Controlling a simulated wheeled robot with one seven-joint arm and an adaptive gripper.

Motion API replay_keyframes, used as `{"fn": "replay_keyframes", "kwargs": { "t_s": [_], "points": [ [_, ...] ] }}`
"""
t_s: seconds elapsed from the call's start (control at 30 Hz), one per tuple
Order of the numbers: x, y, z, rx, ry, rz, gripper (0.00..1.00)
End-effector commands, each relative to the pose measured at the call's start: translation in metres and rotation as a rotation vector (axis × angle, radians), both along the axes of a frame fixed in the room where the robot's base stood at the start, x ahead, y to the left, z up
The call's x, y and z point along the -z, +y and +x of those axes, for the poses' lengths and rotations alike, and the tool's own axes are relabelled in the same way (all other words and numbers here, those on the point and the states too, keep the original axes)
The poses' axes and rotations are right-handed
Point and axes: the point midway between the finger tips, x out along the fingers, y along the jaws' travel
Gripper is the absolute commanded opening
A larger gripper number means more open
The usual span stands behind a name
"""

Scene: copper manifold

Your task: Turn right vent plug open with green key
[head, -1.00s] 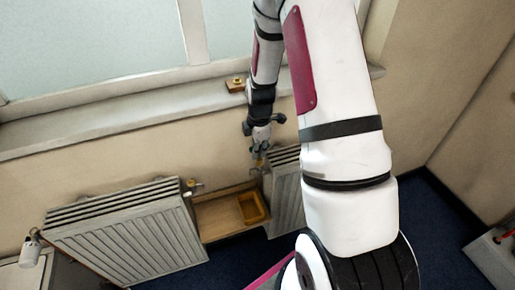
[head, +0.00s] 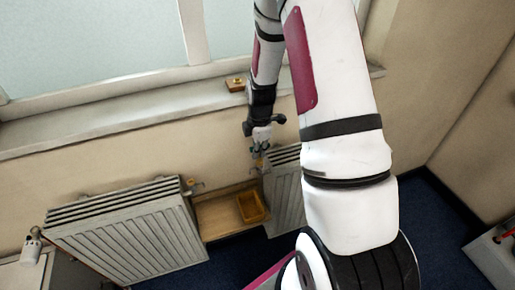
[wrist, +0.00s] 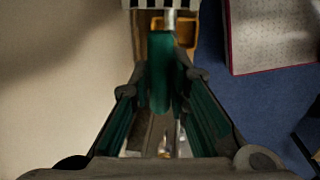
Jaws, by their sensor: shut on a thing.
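My gripper (head: 259,148) is at the upper left corner of the right radiator (head: 286,196), pointing down. In the wrist view my gripper (wrist: 162,84) is shut on the green key (wrist: 161,72), which sits between the dark fingers. The green key is too small to make out in the head view. The right vent plug cannot be made out; the gripper and key cover that corner. I cannot tell whether the key is seated on it.
A left radiator (head: 125,240) has a brass fitting (head: 192,187) at its upper right corner. Between the radiators a wooden shelf (head: 217,215) bears an orange tray (head: 252,207). A windowsill (head: 150,118) runs behind, with a small brass item on a wooden block (head: 236,84).

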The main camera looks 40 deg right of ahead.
Motion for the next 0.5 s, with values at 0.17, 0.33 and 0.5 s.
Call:
{"fn": "replay_keyframes", "kwargs": {
  "t_s": [0.17, 0.33, 0.5],
  "points": [
    [0.0026, 0.0000, 0.0000, 0.000, 0.000, 0.000, 0.00],
    [0.0048, 0.0000, 0.0000, 0.000, 0.001, 0.000, 0.00],
    [0.0071, -0.0001, -0.0001, 0.000, 0.001, 0.000, 0.00]
  ]
}}
